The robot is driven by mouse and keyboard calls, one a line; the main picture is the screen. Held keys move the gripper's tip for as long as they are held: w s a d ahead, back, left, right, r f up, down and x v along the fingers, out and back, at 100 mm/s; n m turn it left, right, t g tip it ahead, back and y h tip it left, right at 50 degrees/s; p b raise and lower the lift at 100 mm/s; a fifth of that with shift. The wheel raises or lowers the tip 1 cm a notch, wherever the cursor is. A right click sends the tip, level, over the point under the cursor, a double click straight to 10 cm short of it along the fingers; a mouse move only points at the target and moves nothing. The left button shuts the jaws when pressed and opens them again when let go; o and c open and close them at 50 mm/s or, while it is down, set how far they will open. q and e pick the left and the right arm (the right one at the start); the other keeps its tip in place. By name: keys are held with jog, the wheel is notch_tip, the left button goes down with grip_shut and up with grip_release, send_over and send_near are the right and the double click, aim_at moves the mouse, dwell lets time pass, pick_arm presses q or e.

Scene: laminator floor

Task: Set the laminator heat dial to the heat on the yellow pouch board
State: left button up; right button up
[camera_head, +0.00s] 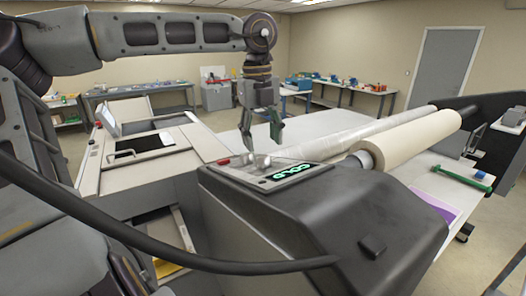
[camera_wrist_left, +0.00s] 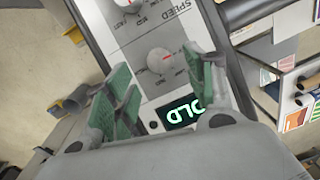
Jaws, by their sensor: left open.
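The laminator (camera_head: 335,215) has a dark end housing with a control panel on top. Its lit display (camera_head: 292,172) reads COLD in the head view; in the wrist view part of the display (camera_wrist_left: 183,114) shows. A pale round dial (camera_wrist_left: 160,61) with a red mark lies between my fingers as seen from the wrist, apparently below them. A second dial (camera_wrist_left: 128,4) is cut by the top edge, with the word SPEED between the two. My left gripper (camera_head: 262,132) is open, with green finger pads, above the panel. I cannot identify the yellow pouch board for certain.
A big white roll (camera_head: 410,139) and a clear-wrapped roll lie across the laminator, right of the panel. A grey-white machine (camera_head: 150,155) stands to the left. A yellow item (camera_head: 167,268) shows low in it. Benches line the far wall.

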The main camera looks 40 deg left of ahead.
aim_at(263, 157)
pick_arm(q)
jog(key=shift+w+f+p, duration=0.15)
jog(key=shift+f+p, duration=0.25)
jog(key=shift+f, duration=2.05)
jog(key=shift+c, duration=0.3)
jog(key=c, duration=1)
